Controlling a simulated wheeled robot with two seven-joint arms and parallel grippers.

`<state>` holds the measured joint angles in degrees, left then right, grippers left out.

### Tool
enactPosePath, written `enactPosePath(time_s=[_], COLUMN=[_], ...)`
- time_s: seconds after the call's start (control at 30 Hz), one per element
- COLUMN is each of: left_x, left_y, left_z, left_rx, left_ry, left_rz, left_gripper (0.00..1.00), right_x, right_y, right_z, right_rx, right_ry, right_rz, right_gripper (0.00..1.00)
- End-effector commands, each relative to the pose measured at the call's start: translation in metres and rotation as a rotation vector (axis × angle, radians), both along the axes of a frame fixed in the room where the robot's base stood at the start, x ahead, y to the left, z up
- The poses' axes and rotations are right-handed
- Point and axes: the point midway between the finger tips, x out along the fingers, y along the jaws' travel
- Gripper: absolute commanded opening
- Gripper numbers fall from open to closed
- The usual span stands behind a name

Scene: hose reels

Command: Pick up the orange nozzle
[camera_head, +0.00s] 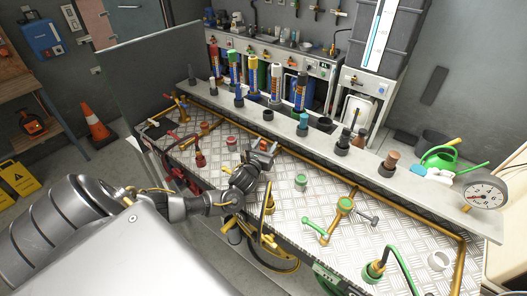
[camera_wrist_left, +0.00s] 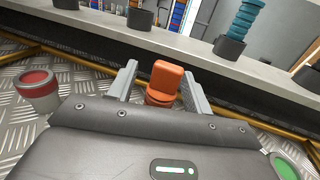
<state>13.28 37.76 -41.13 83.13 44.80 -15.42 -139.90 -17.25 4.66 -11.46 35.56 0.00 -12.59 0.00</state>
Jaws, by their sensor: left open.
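The orange nozzle (camera_wrist_left: 165,78) stands upright on the metal deck in the left wrist view, with a rounded block top and a ringed lower part. My left gripper (camera_wrist_left: 160,80) is open, with one grey finger on each side of the nozzle. Gaps show between the nozzle and both fingers, and the gripper body hides its base. In the head view my left gripper (camera_head: 262,147) is over the tread-plate deck, close to the raised ledge, and mostly covers the nozzle. My right gripper is not in view.
A red-topped cup (camera_wrist_left: 38,86) and a green-topped cup (camera_wrist_left: 284,167) flank the gripper. A grey ledge (camera_head: 318,139) with several tubes in dark holders runs behind. A brass pipe (camera_head: 312,168) crosses the deck, and a green-handled valve (camera_head: 344,205) lies to the right.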

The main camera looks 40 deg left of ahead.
Motion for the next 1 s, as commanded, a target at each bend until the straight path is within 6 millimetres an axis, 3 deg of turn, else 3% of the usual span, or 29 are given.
enactPosePath(time_s=[0.13, 0.5, 1.0], left_x=[0.000, -0.001, 0.000], left_y=[0.000, 0.000, 0.000], left_z=[0.000, 0.000, 0.011], left_rx=[0.000, 0.000, 0.000], left_ry=[0.000, 0.000, -0.003], left_rz=[0.000, 0.000, -0.001], left_gripper=[0.47, 0.00, 0.00], right_x=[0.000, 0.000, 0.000], right_y=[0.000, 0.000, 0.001], right_z=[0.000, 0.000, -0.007], right_rx=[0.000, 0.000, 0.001], right_ry=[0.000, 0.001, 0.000], right_rz=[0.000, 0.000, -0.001], right_gripper=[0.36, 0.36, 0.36])
